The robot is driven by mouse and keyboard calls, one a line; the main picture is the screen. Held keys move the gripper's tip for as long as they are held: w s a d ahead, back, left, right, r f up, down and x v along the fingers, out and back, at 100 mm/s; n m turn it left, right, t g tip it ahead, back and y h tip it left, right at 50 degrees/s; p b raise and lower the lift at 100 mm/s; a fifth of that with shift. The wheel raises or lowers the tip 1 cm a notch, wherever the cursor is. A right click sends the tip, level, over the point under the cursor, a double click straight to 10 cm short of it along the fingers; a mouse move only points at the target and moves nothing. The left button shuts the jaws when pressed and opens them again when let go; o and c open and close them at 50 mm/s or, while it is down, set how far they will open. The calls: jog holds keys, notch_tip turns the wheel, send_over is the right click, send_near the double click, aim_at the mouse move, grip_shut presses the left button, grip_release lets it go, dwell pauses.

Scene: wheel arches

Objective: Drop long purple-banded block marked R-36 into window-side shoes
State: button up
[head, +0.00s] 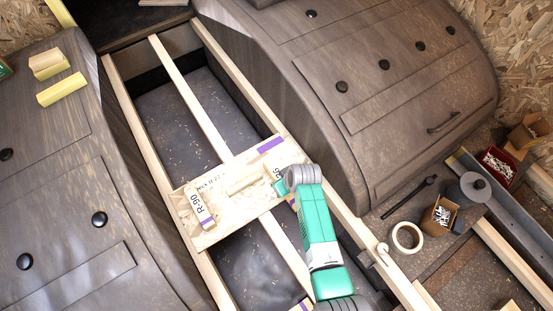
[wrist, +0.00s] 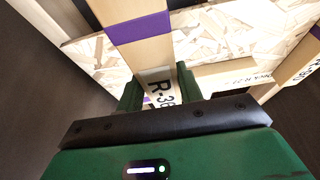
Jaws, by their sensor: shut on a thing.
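My gripper (head: 284,186) is shut on the block marked R-36 (wrist: 160,88), at the right end of a flake-board panel. In the wrist view the fingers (wrist: 160,90) flank its white label; pale wood with a wide purple band (wrist: 140,28) runs on beyond the label. In the head view the arm hides most of this block; part of its label (head: 278,173) shows. Whether its underside touches the panel is unclear. Another block, marked R-90 (head: 200,207), lies on the panel's left end. I cannot pick out the window-side shoes.
The panel (head: 230,210) lies across pale wooden rails (head: 190,85) between two dark wheel arches (head: 390,90). A small light strip (head: 245,183) rests on it. Tape (head: 407,236), a screw box (head: 439,216) and a dark tool (head: 408,196) lie at right. Yellow blocks (head: 61,89) sit on the left arch.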

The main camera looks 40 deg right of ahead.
jog(key=s, duration=0.2)
jog(key=s+a+p, duration=0.1)
jog(key=s, duration=0.1)
jog(key=s+a+p, duration=0.1)
jog(key=s, duration=0.1)
jog(key=shift+s+a+r, duration=0.2)
jog(key=shift+r, duration=0.15)
jog(key=s+a+m+g+h+p, duration=0.1)
jog(key=s+m+g+h+p, duration=0.3)
jog(key=s+m, duration=0.75)
jog(key=s+a+m+g+y+p, duration=0.15)
jog(key=s+m+p, duration=0.5)
jog(key=s, duration=0.95)
notch_tip(320, 180, down, 11)
jog(key=b, duration=1.1)
jog(key=shift+f+b, duration=0.15)
jog(key=shift+b, duration=0.15)
jog(key=shift+f+h, duration=0.25)
jog(key=o, duration=1.1)
jog(key=shift+o, duration=0.2)
jog(key=shift+r, duration=0.1)
